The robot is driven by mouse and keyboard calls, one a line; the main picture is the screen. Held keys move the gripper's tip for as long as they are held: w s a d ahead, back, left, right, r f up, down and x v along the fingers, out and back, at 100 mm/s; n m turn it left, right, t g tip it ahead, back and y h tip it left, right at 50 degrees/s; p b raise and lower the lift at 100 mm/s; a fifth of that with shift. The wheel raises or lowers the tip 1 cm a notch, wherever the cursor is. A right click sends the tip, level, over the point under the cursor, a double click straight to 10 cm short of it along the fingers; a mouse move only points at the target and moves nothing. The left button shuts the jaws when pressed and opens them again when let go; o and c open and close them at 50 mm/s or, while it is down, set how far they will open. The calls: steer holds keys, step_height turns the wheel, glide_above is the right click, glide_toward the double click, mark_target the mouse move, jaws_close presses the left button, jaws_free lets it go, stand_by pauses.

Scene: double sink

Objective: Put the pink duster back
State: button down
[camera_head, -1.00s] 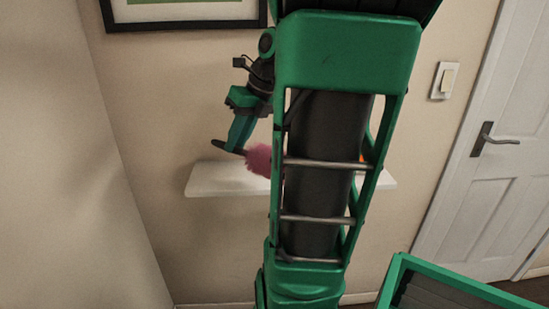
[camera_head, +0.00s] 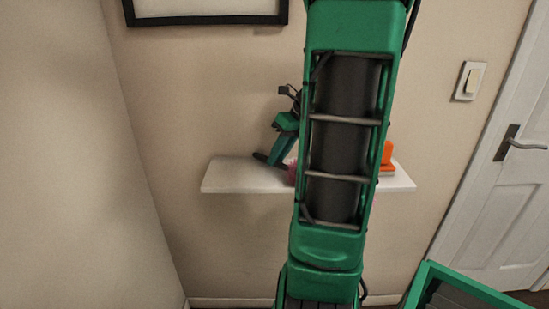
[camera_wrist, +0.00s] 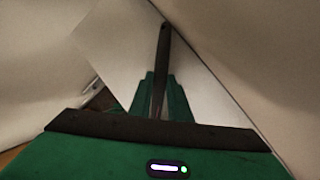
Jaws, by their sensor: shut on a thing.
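The pink duster (camera_head: 291,174) is mostly hidden behind my arm in the head view. A bit of its pink head shows low over the white shelf (camera_head: 228,178). My gripper (camera_head: 273,160) is at the left part of the shelf, shut on the duster, with its fingers pointing down. A dark stick end juts out left of the fingers. In the wrist view a long dark piece (camera_wrist: 163,50) runs between the green fingers, over the pale shelf (camera_wrist: 120,50). I cannot tell whether the duster touches the shelf.
An orange object (camera_head: 387,153) stands on the right part of the shelf, partly behind my arm. The left end of the shelf is bare. A framed picture (camera_head: 205,12) hangs above. A light switch (camera_head: 469,81) and a white door (camera_head: 500,190) are at the right.

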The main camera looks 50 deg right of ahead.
steer(key=shift+f, duration=0.2)
steer(key=c, duration=1.6)
jaws_free()
steer(key=shift+c, duration=0.2)
steer(key=shift+r, duration=0.15)
steer(key=v, duration=1.2)
